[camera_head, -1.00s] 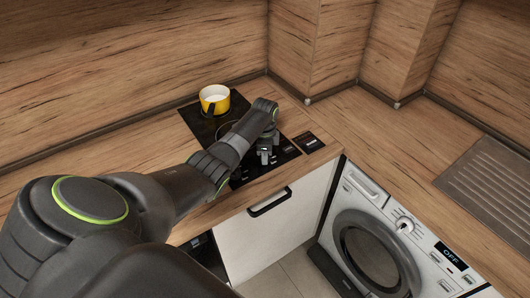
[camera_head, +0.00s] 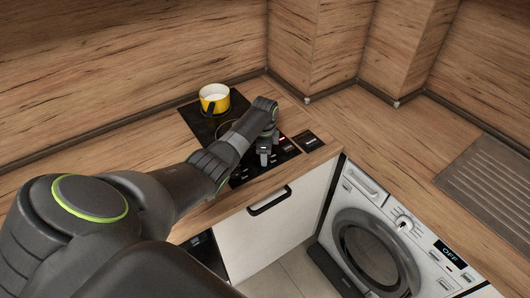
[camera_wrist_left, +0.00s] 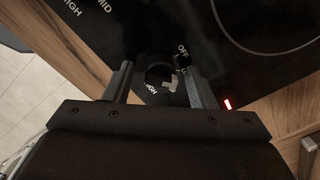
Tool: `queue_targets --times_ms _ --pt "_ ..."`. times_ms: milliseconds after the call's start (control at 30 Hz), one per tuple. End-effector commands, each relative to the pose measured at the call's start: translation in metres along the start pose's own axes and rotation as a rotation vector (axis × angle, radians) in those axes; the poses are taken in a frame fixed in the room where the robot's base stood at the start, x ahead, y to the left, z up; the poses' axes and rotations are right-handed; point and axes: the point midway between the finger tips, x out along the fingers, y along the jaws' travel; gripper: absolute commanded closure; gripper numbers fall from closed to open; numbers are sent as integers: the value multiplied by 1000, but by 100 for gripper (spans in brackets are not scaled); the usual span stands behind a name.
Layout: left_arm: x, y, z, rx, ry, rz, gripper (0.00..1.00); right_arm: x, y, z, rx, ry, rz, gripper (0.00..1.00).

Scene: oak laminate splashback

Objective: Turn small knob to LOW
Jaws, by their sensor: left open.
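The small dark knob (camera_wrist_left: 158,68) sits between my left gripper's fingers in the left wrist view, on the black hob. White labels OFF and HIGH are printed beside it; a pale mark shows near its lower side, but I cannot tell its exact setting. My left gripper (camera_wrist_left: 158,84) is open, with a finger on each side of the knob; contact is unclear. In the head view the left gripper (camera_head: 265,154) points down over the front of the hob (camera_head: 205,125) and hides the knob. My right gripper is not in view.
A yellow pot (camera_head: 214,99) stands at the back of the hob. Labels MID and HIGH (camera_wrist_left: 72,8) for another control show at upper left. A small dark panel (camera_head: 308,141) lies right of the hob. A washing machine (camera_head: 385,235) is below the counter at right.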

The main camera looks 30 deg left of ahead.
Motion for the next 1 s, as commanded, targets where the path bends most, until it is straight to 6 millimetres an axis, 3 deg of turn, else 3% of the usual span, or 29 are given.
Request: queue_targets --times_ms 167,367,933,1000 --pt "-3 0 0 -1 -1 0 48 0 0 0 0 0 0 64" --pt "-25 -1 0 0 -1 -3 48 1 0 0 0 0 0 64" --pt "-145 -1 0 1 0 -5 48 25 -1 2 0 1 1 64" --pt "-161 0 0 1 0 -2 48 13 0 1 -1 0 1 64"
